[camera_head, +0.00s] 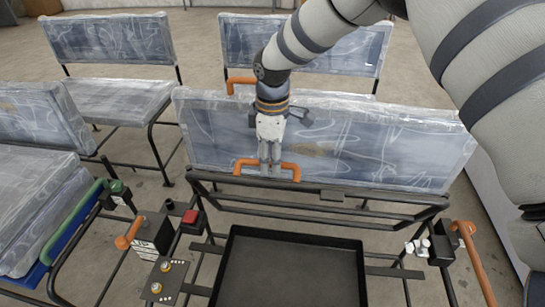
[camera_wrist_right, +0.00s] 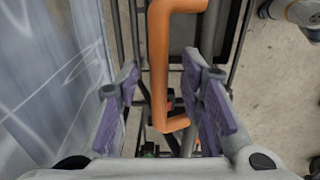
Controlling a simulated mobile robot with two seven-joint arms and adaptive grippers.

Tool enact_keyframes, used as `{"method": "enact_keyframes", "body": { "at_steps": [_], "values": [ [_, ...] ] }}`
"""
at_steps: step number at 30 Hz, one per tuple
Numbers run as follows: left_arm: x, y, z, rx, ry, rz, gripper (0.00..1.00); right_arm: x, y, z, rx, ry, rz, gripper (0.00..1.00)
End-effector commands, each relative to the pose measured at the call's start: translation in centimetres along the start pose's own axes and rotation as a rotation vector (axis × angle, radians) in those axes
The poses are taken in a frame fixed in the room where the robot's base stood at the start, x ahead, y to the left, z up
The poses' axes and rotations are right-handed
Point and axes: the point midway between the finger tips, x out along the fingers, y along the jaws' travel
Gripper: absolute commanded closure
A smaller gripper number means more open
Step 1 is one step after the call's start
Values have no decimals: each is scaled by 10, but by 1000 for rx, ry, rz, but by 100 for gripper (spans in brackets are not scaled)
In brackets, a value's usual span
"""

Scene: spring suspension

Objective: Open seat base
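An upright panel wrapped in cloudy plastic (camera_head: 390,150) stands behind a black tray (camera_head: 290,270) in the middle of the head view. An orange handle (camera_head: 248,162) is at the panel's lower edge. My right gripper (camera_head: 270,165) reaches down over the panel to this handle. In the right wrist view, the orange handle (camera_wrist_right: 158,70) runs between the two purple-padded fingers (camera_wrist_right: 168,100). Gaps show on both sides, so the fingers are open around the handle. I cannot tell whether the panel is the seat base or a backrest. My left gripper does not show in the head view.
More plastic-wrapped seats stand behind (camera_head: 110,40) and at the left (camera_head: 35,190). Black frame bars (camera_head: 330,212) run below the panel. A control plate with yellow knobs (camera_head: 165,280) and a red block (camera_head: 192,220) are left of the tray. Another orange handle (camera_head: 475,260) stands at right.

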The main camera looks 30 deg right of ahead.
Motion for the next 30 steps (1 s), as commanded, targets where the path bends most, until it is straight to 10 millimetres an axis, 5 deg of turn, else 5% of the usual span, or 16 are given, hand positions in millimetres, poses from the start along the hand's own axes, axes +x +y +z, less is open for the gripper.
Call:
{"method": "enact_keyframes", "body": {
  "at_steps": [5,18,30],
  "values": [
    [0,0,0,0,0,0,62,-7,1,0,0,2,2,65],
    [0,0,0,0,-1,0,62,-109,1,0,0,2,2,65],
    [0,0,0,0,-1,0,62,-120,0,0,0,0,0,65]
  ]
}}
